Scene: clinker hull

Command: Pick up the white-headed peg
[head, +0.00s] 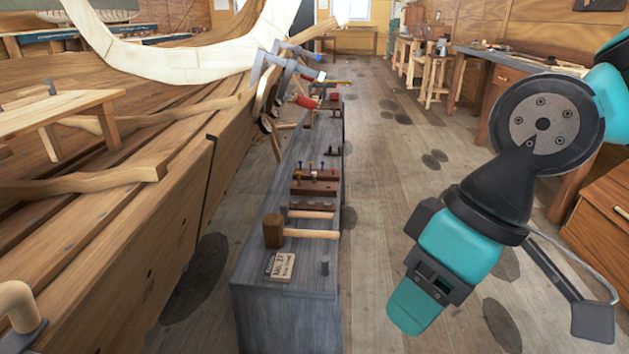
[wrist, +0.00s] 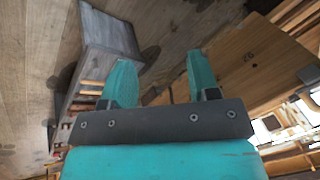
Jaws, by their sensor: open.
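A dark brown peg rack (head: 313,187) stands on the long grey bench (head: 262,262), with several small pegs with coloured heads upright in it. A pale head that looks white, the white-headed peg (head: 314,174), shows at the front of the rack, small among blue, red and yellow heads. My gripper (head: 415,304) hangs to the right of the bench, over the floor, well apart from the rack. In the wrist view its two teal fingers (wrist: 161,75) are spread with nothing between them. I cannot make out the peg in the wrist view.
Clamps (head: 290,68) stick out beyond the rack. The wooden hull (head: 130,240) runs along the left. Floor right of the bench is clear.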

